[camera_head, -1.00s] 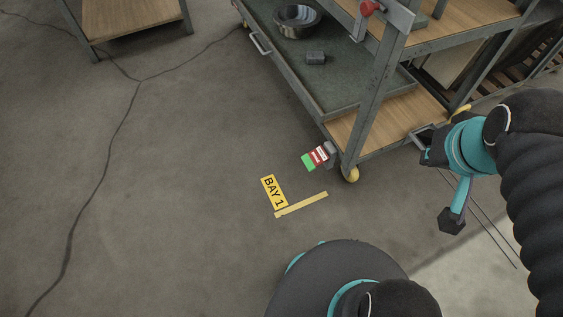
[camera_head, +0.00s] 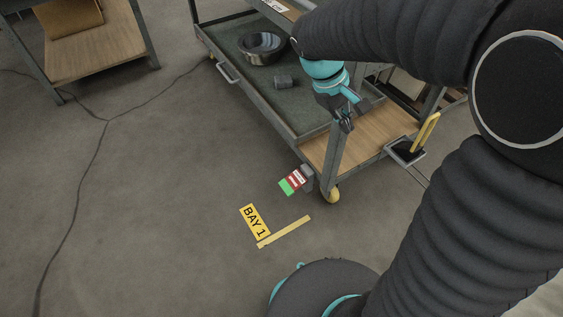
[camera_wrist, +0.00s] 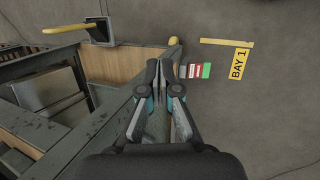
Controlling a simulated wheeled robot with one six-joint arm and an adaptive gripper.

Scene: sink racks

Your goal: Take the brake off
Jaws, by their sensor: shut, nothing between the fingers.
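The cart (camera_head: 285,127) stands on the floor, with a yellow caster (camera_head: 332,195) at its near corner. A yellow lever (camera_head: 425,132) rises from a dark bracket (camera_head: 405,151) at the cart's right end; it also shows in the wrist view (camera_wrist: 65,28). A red, white and green block (camera_head: 293,181) sits low beside the caster and also shows in the wrist view (camera_wrist: 196,71). No label marks which part is the brake. My gripper (camera_head: 347,122) is shut and empty, over the cart's near corner post, apart from the lever and block. It also shows in the wrist view (camera_wrist: 158,65).
A yellow BAY 1 label (camera_head: 254,221) and a yellow strip (camera_head: 284,231) mark the floor. Open floor lies left, with another wooden-topped rack (camera_head: 95,50) at upper left.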

